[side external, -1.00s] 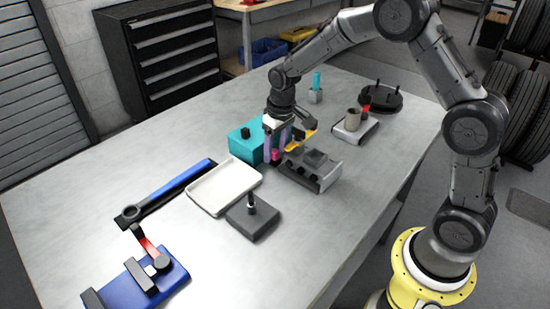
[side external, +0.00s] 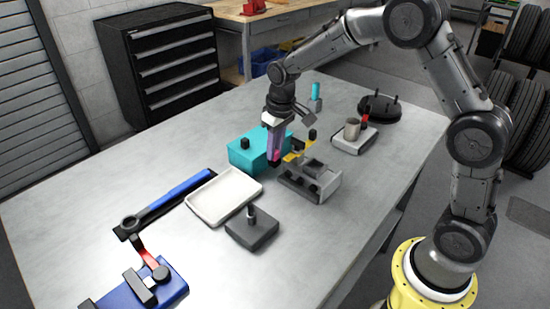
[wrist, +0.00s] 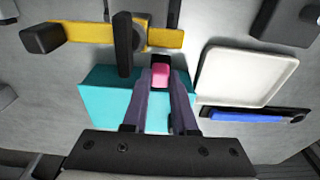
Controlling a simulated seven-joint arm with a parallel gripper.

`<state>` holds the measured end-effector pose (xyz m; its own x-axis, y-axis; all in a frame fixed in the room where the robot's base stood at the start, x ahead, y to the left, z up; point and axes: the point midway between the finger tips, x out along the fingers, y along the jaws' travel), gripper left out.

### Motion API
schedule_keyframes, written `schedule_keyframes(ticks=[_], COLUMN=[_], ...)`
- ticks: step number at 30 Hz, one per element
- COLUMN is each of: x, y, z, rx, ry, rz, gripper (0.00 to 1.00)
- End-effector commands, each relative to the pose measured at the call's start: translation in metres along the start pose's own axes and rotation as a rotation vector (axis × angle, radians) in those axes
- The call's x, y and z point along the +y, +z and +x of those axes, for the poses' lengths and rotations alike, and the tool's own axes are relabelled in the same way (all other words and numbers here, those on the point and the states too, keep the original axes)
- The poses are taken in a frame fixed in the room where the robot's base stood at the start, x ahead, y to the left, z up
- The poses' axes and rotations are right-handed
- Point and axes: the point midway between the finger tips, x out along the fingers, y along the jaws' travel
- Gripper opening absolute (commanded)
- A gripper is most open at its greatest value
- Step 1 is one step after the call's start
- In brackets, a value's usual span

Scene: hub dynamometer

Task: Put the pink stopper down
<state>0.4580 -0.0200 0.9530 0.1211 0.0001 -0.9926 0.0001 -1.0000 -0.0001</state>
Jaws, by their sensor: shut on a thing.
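The pink stopper (wrist: 160,76) shows in the wrist view between the tips of my gripper's (wrist: 160,82) two purple fingers, which are shut on it. Its top end has a dark part. In the side view my gripper (side external: 274,158) points down in front of the teal box (side external: 252,152), close to the yellow bar (side external: 297,150). There the fingers mostly hide the stopper, and I cannot tell whether it touches anything beneath. The teal box (wrist: 100,105) lies behind the fingers in the wrist view.
A grey block fixture (side external: 318,185) stands just right of my gripper, with the yellow bar above it.

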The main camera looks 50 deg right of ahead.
Motion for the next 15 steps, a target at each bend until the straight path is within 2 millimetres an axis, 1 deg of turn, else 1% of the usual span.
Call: schedule_keyframes(ticks=[1, 3, 6, 11, 14, 15], x=[0.0, 0.0, 0.0, 0.0, 0.0, 0.0], y=[-0.003, -0.004, -0.006, -0.009, -0.011, -0.013], z=[-0.012, -0.025, -0.042, -0.064, -0.085, -0.097], rx=[0.006, 0.006, 0.004, 0.004, 0.006, 0.007], ry=[0.0, 0.0, 0.0, 0.0, 0.001, 0.001], rz=[0.0, 0.0, 0.0, 0.0, 0.0, 0.0], gripper=[0.0, 0.0, 0.0, 0.0, 0.0, 0.0])
